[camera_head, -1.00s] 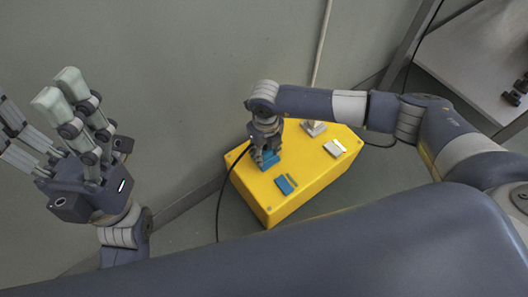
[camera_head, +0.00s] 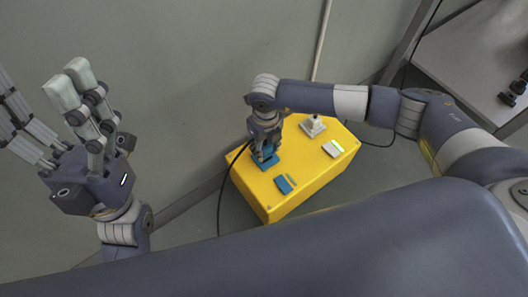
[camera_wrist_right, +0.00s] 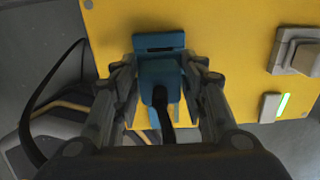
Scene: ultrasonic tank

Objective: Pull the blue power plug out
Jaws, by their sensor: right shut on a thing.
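The blue power plug (camera_wrist_right: 160,76) is between the fingers of my right gripper (camera_wrist_right: 160,68), which is shut on it. A dark cable runs from the plug toward the camera. The plug overlaps a blue socket plate (camera_wrist_right: 158,41) on the yellow box (camera_wrist_right: 232,45). I cannot tell whether there is a gap between plug and plate. In the head view my right gripper (camera_head: 264,150) is low over the box top (camera_head: 310,174), mostly hiding the plug. My left gripper (camera_head: 42,102) is open and empty at the left, away from the box.
A wall stands behind; a table (camera_head: 475,60) is at upper right.

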